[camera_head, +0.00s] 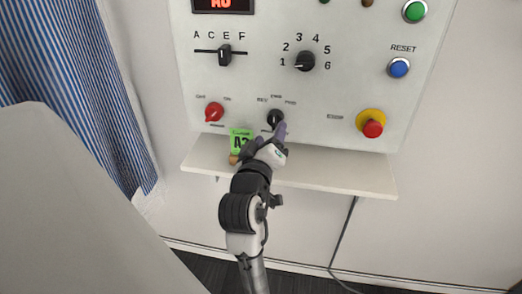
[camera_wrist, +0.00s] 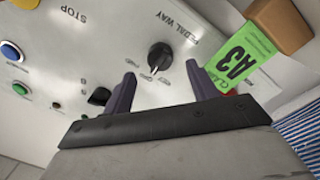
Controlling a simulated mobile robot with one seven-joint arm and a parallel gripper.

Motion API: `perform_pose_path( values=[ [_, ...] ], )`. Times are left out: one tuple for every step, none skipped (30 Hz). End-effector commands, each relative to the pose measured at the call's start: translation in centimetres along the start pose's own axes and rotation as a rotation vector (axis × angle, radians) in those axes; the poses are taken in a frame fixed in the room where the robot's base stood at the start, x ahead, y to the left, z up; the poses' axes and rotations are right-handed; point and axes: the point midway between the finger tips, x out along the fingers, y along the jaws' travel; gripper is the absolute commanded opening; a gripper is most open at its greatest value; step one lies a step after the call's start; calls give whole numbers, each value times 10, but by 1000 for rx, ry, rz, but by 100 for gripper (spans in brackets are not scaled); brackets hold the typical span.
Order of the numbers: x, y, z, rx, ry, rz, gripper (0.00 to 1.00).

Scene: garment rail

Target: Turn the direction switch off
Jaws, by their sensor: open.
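In the wrist view the knob (camera_wrist: 160,56) shows upside down beside the words PEDAL WAY. A pale mark on it seems to face down-left there, but I cannot tell surely which label it meets. My gripper (camera_head: 268,138) is just below the knob in the head view. In the wrist view its open purple fingers (camera_wrist: 160,73) frame the knob, which appears just beyond their tips. I cannot see contact.
A red knob (camera_head: 214,112) is left, a red emergency stop (camera_head: 373,128) right. A blue striped curtain (camera_head: 75,90) hangs left.

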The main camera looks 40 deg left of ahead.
Motion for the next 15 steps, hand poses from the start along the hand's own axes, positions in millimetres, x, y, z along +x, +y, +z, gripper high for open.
perform_pose_path(
  values=[
    [-14, -2, 2, 2, 4, -1, 58],
    [-22, -3, 2, 1, 3, -1, 58],
    [-32, -3, 2, 1, 4, -2, 58],
    [-39, -2, 2, 1, 3, -2, 58],
    [-39, 2, -3, -2, -3, -4, 58],
    [-41, 3, -3, -2, -3, -4, 58],
    [-44, 3, -3, -3, -4, -4, 58],
    [-46, 3, -3, -3, -4, -3, 58],
    [-50, 3, -4, -2, -3, -4, 58],
    [-53, 3, -3, -3, -4, -4, 58],
    [-55, 3, -4, -3, -3, -4, 58],
    [-59, 3, -4, -3, -3, -5, 58],
    [-62, 4, -4, -2, -3, -5, 58],
    [-63, 4, -4, -3, -5, -3, 58],
    [-64, 4, -4, -2, -7, -2, 58]
  ],
)
